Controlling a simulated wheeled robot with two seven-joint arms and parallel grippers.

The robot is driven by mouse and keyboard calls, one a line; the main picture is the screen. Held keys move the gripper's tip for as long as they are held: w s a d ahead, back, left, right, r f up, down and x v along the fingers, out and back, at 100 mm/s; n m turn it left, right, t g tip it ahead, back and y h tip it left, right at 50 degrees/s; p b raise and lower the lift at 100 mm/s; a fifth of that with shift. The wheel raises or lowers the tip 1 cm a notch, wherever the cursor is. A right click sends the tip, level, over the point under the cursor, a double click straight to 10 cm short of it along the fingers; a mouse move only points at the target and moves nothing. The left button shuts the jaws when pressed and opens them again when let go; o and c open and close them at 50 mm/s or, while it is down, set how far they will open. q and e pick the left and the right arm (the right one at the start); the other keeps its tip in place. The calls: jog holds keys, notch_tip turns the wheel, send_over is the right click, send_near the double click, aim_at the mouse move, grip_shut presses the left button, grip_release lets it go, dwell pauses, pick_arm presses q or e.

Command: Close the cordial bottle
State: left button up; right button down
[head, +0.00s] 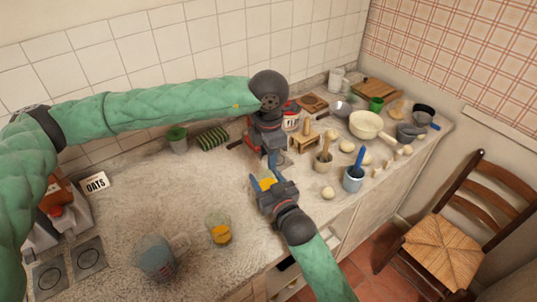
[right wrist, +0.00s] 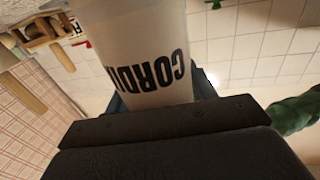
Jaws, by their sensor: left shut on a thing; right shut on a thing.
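The cordial bottle (head: 264,182) is pale with yellow showing in it, and stands over the middle of the counter. In the right wrist view its white body (right wrist: 148,50) fills the space at the jaws, with "CORDI" readable upside down. My right gripper (head: 264,183) is shut on the bottle's body. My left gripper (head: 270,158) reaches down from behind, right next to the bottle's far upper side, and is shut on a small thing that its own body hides. I cannot make out a cap or the bottle's mouth.
A glass with yellow liquid (head: 220,231) and a glass jug (head: 158,257) stand at the front left. The left-middle counter is clear.

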pick_arm(q)
jog(key=m, duration=0.5)
jog(key=o, duration=1.1)
jog(key=shift+r, duration=2.25)
jog(key=shift+c, duration=0.3)
